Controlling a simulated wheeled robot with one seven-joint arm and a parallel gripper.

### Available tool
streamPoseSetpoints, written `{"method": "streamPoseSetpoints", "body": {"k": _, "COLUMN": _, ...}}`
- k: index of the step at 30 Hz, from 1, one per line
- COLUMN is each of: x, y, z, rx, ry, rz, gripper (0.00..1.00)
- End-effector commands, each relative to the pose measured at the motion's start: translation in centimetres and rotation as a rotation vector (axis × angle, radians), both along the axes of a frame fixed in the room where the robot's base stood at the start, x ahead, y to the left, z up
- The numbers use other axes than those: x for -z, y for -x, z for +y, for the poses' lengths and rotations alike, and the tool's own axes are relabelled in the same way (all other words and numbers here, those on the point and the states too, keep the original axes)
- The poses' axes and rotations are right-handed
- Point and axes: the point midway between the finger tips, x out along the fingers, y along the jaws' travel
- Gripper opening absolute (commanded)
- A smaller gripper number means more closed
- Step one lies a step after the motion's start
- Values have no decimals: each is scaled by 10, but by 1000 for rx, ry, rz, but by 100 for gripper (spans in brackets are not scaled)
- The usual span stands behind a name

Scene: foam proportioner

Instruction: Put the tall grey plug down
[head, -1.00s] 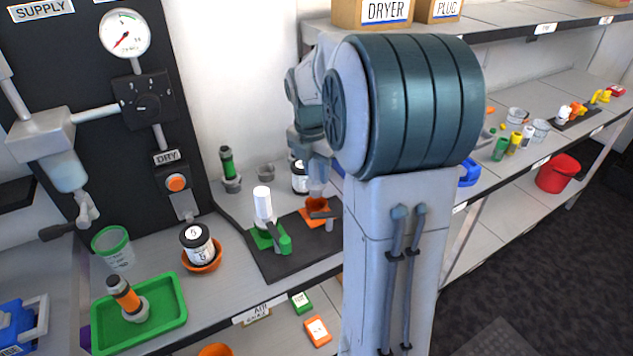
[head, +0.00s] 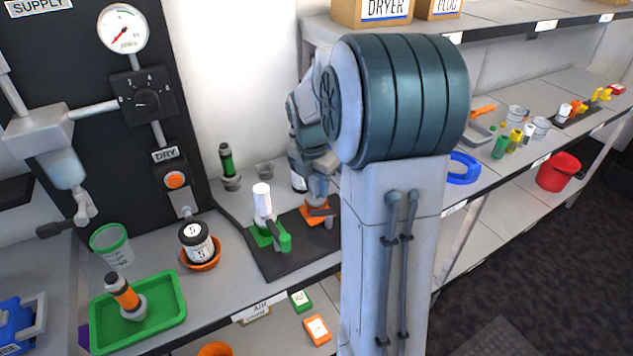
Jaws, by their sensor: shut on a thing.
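My gripper (head: 317,196) points down over the right part of the black mat, partly hidden by my own arm. It is shut on the tall grey plug, which is too small and too covered to make out clearly. Just below the gripper is an orange square base (head: 315,215) with a dark grey lever beside it. I cannot tell whether the plug touches that base. To the left on the same mat stands a white cylinder (head: 262,200) on a green base with a green handle.
The black mat (head: 290,262) lies on the bench. A black-and-white jar (head: 197,241) sits in an orange dish to its left. A green tray (head: 172,326) holds an orange-and-black plug. A green-and-black plug (head: 228,168) stands behind. My arm hides the bench to the right.

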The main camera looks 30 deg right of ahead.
Motion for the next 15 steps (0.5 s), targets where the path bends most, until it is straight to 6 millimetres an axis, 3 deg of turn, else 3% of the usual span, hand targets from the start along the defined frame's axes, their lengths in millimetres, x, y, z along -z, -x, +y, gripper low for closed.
{"method": "streamPoseSetpoints", "body": {"k": 2, "x": 0, "y": 0, "z": 0, "rx": 0, "ry": 1, "rz": 0, "gripper": 4}}
{"method": "streamPoseSetpoints", "body": {"k": 3, "x": 0, "y": 0, "z": 0, "rx": 0, "ry": 0, "rz": 0, "gripper": 38}}
{"method": "streamPoseSetpoints", "body": {"k": 5, "x": 0, "y": 0, "z": 0, "rx": 0, "ry": 0, "rz": 0, "gripper": 51}}
{"method": "streamPoseSetpoints", "body": {"k": 15, "x": -5, "y": 0, "z": 0, "rx": 0, "ry": 1, "rz": 0, "gripper": 51}}
